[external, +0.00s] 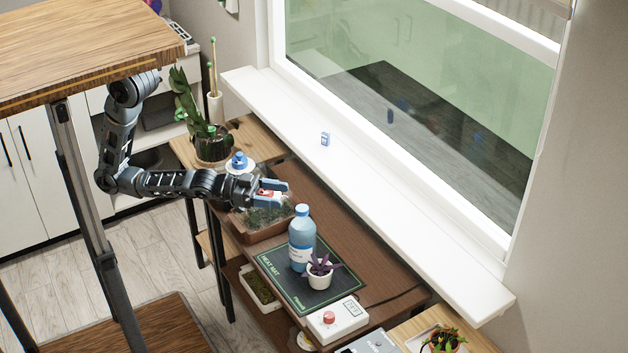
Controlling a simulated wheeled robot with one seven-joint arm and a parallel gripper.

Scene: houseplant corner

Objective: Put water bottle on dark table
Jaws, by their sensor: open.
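A blue water bottle (302,243) with a pale label stands upright at the back edge of the black heat mat (286,283). The mat lies on the dark brown table (345,240) below the window. My gripper (280,192) is open, up and to the left of the bottle, over a tray of seedlings (265,218). Its blue fingertips are apart from the bottle. A small red and white patch shows by the fingers; I cannot tell what it is.
A small white pot with a purple plant (320,270) stands close in front of the bottle. A white box with a red knob (336,320) is at the near end. A potted cactus (211,140) stands behind my arm. The white window sill (370,180) is mostly clear.

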